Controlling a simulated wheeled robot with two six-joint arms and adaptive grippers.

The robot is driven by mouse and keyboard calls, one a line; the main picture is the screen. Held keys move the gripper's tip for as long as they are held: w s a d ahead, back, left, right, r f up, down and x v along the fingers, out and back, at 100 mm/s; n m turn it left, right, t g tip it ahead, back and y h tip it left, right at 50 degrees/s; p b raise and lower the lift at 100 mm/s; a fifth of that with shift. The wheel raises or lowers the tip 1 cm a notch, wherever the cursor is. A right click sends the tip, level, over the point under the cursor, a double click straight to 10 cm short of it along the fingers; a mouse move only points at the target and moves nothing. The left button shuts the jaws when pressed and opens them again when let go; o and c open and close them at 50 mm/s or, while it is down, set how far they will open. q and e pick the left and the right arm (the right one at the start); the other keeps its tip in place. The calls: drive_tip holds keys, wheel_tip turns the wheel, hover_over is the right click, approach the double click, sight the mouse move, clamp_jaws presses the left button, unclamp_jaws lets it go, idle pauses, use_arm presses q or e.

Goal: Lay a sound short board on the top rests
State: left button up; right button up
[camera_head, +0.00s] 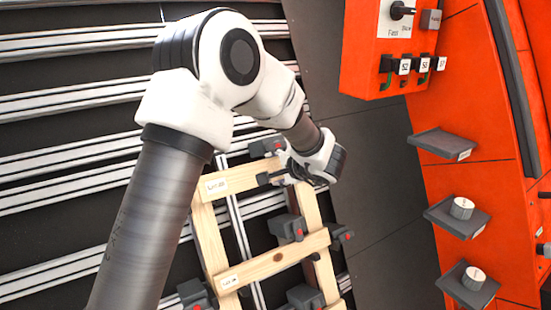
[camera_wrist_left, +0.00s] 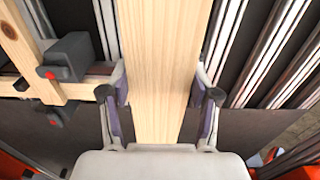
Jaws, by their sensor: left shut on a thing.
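My left gripper (camera_head: 274,179) is at the upper right end of a pale short board (camera_head: 238,180) with a white label near its left end. In the left wrist view the fingers (camera_wrist_left: 160,98) are shut on the two long edges of this board (camera_wrist_left: 160,60); the part in view has clean, straight grain. The board lies across the top of a wooden frame, over its left upright (camera_head: 210,245) and right upright (camera_head: 309,212). I cannot tell whether it touches the rests beneath. A second board (camera_head: 255,268) with a dark knot and a label crosses lower down. My right gripper is not in view.
Dark clamp blocks with red dots (camera_head: 286,227) stand around the frame; one shows beside the gripper in the wrist view (camera_wrist_left: 60,62). Metal rails (camera_head: 70,105) run at left. An orange cabinet (camera_head: 480,195) with switches and small grey shelves (camera_head: 445,143) stands at right.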

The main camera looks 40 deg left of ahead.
use_arm(q)
drive_tip(key=shift+a+f+b, duration=0.2)
drive_tip(key=shift+a+b, duration=0.05)
drive_tip(key=shift+b, duration=0.05)
drive_tip(key=b+x, duration=0.2)
drive_tip(key=x, duration=0.1)
drive_tip(key=shift+w+f, duration=0.15)
drive_tip(key=shift+f, duration=0.2)
drive_tip(key=p+x, duration=0.2)
drive_tip(key=x, duration=0.6)
drive_tip(key=shift+a, duration=0.35)
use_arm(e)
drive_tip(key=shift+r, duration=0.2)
use_arm(q)
drive_tip(key=shift+w+a, duration=0.1)
drive_tip(key=shift+a, duration=0.15)
drive_tip(key=shift+d+f, duration=0.2)
drive_tip(key=shift+f, duration=0.1)
idle(0.3)
drive_tip(key=o, duration=1.4)
